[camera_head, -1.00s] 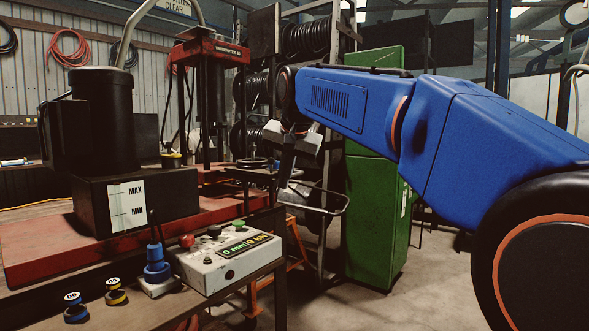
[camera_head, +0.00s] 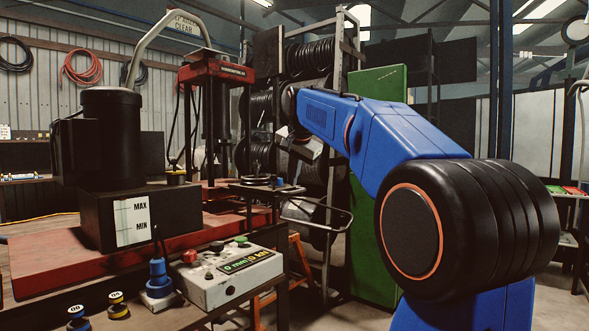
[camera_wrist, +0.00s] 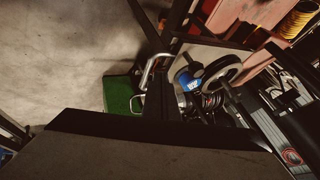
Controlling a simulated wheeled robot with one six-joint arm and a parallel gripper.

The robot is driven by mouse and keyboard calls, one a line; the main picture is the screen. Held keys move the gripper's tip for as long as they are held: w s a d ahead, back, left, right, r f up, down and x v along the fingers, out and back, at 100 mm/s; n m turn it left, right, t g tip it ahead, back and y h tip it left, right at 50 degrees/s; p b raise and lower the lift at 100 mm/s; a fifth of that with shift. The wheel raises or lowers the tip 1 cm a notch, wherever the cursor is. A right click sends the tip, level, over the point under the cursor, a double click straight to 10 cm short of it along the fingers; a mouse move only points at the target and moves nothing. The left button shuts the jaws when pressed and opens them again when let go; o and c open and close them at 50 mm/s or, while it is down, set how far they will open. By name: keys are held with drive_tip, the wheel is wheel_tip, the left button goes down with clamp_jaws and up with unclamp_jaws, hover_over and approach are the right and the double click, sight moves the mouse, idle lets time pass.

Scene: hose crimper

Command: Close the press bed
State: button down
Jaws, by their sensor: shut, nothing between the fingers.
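The press is a red frame (camera_head: 215,72) with dark columns, standing behind the control box. Its dark bed (camera_head: 262,191) sticks out toward the right at the front, with a metal loop handle (camera_head: 333,231) at its end. A pale metal loop handle (camera_wrist: 149,74) also shows in the wrist view. My gripper (camera_head: 288,143) is up and behind the bed's handle in the head view, partly hidden by my blue arm. Its fingers are shut and hold nothing. I cannot tell from these views how far the fingers are from the handle.
A control box (camera_head: 232,275) with a green display stands at the front on a bench. A black pump unit (camera_head: 108,135) stands on the left. A green cabinet (camera_head: 377,190) is right of the handle. Hose reels (camera_head: 308,55) hang behind. Bare floor (camera_wrist: 70,60) shows in the wrist view.

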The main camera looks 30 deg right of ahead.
drive_tip(key=x, duration=0.3)
drive_tip(key=shift+f, duration=0.1)
drive_tip(key=shift+w, duration=0.1)
